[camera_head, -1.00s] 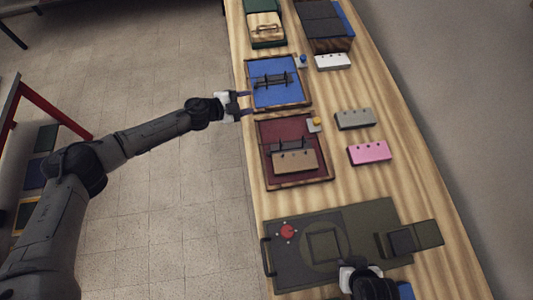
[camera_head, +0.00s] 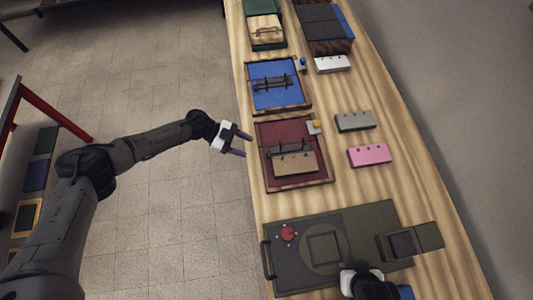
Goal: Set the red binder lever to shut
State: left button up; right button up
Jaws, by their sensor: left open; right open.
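The red binder (camera_head: 272,132) lies open on the wooden table, below the blue binder. A grey lever plate with a yellow knob (camera_head: 316,124) sits at its upper right corner. Dark ring hardware (camera_head: 291,149) crosses its middle, above a tan punched block (camera_head: 295,162) lying inside it. My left gripper (camera_head: 247,143) is open and empty at the red binder's left edge, its fingers pointing right. Whether it touches the binder I cannot tell. My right gripper (camera_head: 352,268) is at the bottom, over the dark green device; its fingers are hard to make out.
A blue binder (camera_head: 262,98) with a blue knob (camera_head: 303,62) lies above. White (camera_head: 332,64), grey (camera_head: 355,121) and pink (camera_head: 370,155) punched blocks lie to the right. A dark green device (camera_head: 368,221) with a red knob (camera_head: 288,233) fills the front. Bare table lies along the right edge.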

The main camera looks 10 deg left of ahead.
aim_at(267, 156)
pick_arm(q)
jog(key=x, duration=0.8)
jog(key=shift+d+f, duration=0.15)
jog(key=shift+d, duration=0.15)
pick_arm(e)
jog(key=shift+a, duration=0.15)
jog(key=shift+f, duration=0.1)
pick_arm(q)
grip_shut()
jog(key=shift+s+m+t+y+p, duration=0.25)
jog(key=shift+m+t+y+p, duration=0.05)
jog(key=shift+p, duration=0.55)
pick_arm(e)
jog(key=shift+r, duration=0.95)
pick_arm(q)
jog(key=shift+f, duration=0.2)
grip_release()
jog(key=shift+r, duration=0.1)
